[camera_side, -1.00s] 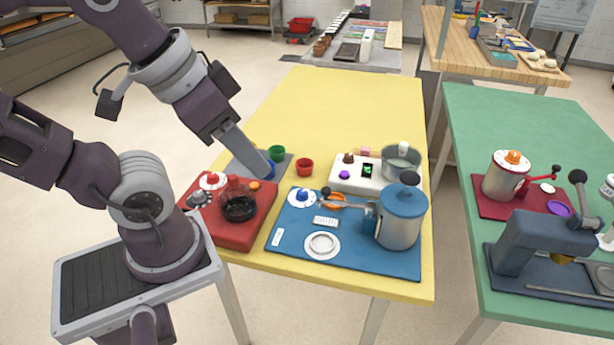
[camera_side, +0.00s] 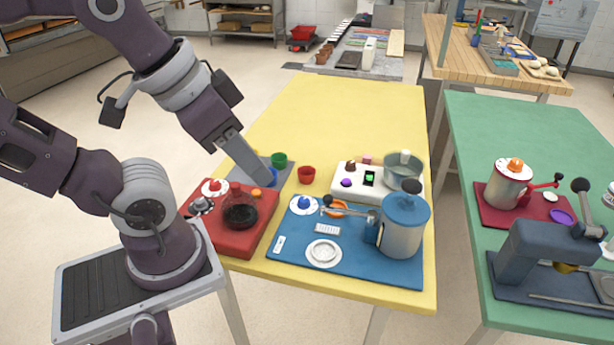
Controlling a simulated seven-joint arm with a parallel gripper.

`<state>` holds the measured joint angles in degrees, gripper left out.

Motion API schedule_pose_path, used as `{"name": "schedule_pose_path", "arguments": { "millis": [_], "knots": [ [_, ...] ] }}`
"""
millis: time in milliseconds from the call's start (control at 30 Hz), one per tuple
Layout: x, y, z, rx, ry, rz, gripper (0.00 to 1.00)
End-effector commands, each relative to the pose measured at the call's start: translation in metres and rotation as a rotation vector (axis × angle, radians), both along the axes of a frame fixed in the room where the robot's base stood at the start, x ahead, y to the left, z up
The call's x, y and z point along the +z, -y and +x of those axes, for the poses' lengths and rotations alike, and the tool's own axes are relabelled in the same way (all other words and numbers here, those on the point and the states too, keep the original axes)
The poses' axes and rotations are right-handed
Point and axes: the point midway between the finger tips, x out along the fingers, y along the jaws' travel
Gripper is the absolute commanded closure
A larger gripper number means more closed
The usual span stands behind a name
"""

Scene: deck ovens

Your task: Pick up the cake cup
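Small cups stand at the left middle of the yellow table: a green cup (camera_side: 279,160), a red cup (camera_side: 307,175) and a blue cup (camera_side: 272,178). I cannot tell for sure which of them is the cake cup. My gripper (camera_side: 266,178) reaches down from the upper left, with its tip at the blue cup, and hides most of it. The fingers show edge-on, so I cannot tell whether they are open or shut, or whether they touch the cup.
A grey mat (camera_side: 238,174) lies under the gripper tip. A red stove block (camera_side: 236,241) with a dark glass pot is in front. A blue mat (camera_side: 375,270) carries a blue-lidded pot (camera_side: 402,226). A white scale (camera_side: 347,194) stands behind it. The table's back is clear.

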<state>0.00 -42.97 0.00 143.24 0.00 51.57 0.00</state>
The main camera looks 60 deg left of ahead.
Motion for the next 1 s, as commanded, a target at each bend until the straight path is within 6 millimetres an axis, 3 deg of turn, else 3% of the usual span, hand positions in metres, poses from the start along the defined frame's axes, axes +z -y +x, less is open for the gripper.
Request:
{"name": "schedule_pose_path", "arguments": {
  "millis": [33, 200, 467, 567, 667, 767, 800, 900, 1000],
  "knots": [
    [0.000, 0.000, 0.000, 0.000, 0.000, 0.000, 0.64],
    [0.000, 0.000, 0.000, 0.000, 0.000, 0.000, 0.30],
    [0.000, 0.000, 0.000, 0.000, 0.000, 0.000, 0.29],
    [-0.001, -0.001, 0.015, 0.020, 0.006, -0.011, 0.29],
    [-0.009, -0.008, 0.072, 0.098, 0.046, -0.049, 0.29],
    [-0.033, -0.032, 0.148, 0.232, 0.120, -0.088, 0.29],
    [-0.047, -0.046, 0.175, 0.292, 0.153, -0.095, 0.29],
    [-0.090, -0.089, 0.229, 0.438, 0.238, -0.087, 0.29],
    [-0.142, -0.140, 0.260, 0.573, 0.325, -0.042, 0.29]
  ]
}}
